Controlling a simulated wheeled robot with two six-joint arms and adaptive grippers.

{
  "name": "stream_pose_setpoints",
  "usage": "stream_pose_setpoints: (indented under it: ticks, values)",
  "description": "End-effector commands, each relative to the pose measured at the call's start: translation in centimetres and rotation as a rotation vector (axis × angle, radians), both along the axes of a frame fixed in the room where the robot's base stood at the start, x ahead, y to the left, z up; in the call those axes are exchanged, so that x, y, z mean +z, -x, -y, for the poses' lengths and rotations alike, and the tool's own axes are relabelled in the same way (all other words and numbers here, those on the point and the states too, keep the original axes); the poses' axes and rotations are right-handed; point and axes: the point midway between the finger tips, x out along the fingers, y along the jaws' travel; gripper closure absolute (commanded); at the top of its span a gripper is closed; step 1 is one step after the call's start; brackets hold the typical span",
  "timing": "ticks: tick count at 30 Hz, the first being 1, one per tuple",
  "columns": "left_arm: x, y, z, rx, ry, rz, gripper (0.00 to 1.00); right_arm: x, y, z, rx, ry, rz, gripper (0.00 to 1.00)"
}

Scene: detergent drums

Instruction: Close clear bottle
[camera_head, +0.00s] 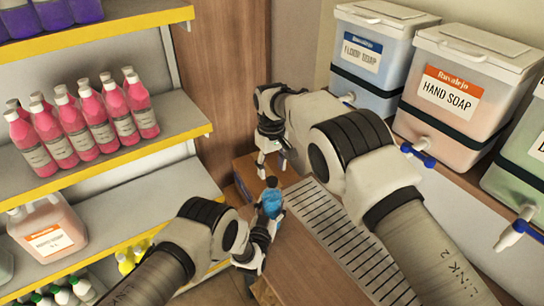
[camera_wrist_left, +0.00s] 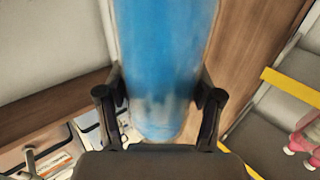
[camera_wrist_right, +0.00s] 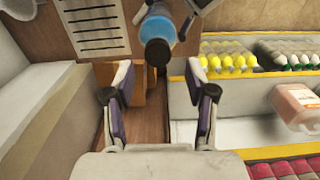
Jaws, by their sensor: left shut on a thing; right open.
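A bottle of blue liquid (camera_head: 271,202) stands upright, held over the wooden counter's edge. It fills the middle of the left wrist view (camera_wrist_left: 160,70). In the right wrist view the bottle (camera_wrist_right: 158,28) is seen from above, with a dark round top (camera_wrist_right: 157,52); I cannot tell whether that is a cap or the open mouth. My left gripper (camera_head: 258,238) is shut on the bottle, with a finger on either side in the left wrist view. My right gripper (camera_head: 271,165) is open and empty, apart from the bottle and beyond it. Its two pads (camera_wrist_right: 161,80) show nothing between them.
A slotted drain grate (camera_head: 350,240) lies right of the bottle. Drums labelled floor soap (camera_head: 368,60) and hand soap (camera_head: 465,95) stand at the right, with blue taps. Shelves at the left hold pink bottles (camera_head: 90,125) and a large pink jug (camera_head: 48,230).

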Motion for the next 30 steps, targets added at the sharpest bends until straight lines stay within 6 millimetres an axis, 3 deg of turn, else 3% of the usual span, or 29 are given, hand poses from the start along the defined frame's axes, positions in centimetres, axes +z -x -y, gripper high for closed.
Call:
stream_pose_setpoints:
  ticks: [12,18,21,30]
  values:
    - [0.0,0.0,0.0,0.000,0.000,0.001,1.00,0.8,0.1,0.0,1.332,-0.033,-0.009,0.44]
    - [0.0,0.0,0.0,0.000,0.000,0.001,1.00,1.5,0.0,0.0,1.860,-0.045,-0.008,0.44]
    - [0.0,0.0,0.0,0.000,0.000,0.001,1.00,2.2,-0.1,0.0,1.995,-0.041,-0.002,0.44]
    - [0.0,0.0,0.0,0.000,0.000,0.001,1.00,3.1,-0.4,0.1,1.984,-0.027,0.008,0.44]
